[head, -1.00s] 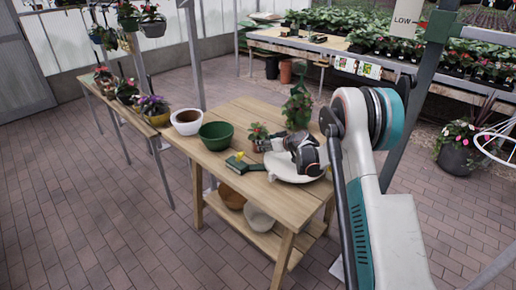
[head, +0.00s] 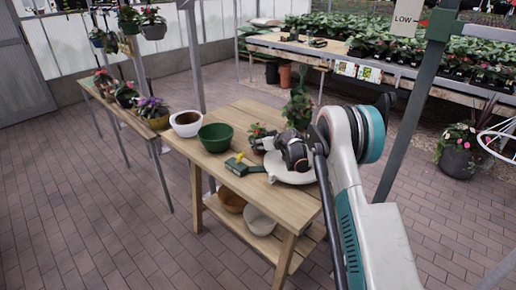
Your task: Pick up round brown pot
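A small plant with red flowers (head: 256,130) stands on the wooden table (head: 246,113); its pot is mostly hidden by my gripper. My gripper (head: 262,144) is right at this pot, and its fingers are too small and dark to tell whether they are open or shut. Whether it touches the pot cannot be told. A round brown bowl-shaped pot (head: 231,201) sits on the table's lower shelf, beside a pale pot (head: 260,220). Which brown pot the task names is not certain.
A green bowl (head: 216,138) and a white pot with soil (head: 187,123) stand at the table's left. A green box with a yellow part (head: 240,165) lies near the front. A white round dish (head: 290,172) is under my arm. A leafy plant (head: 298,108) stands behind.

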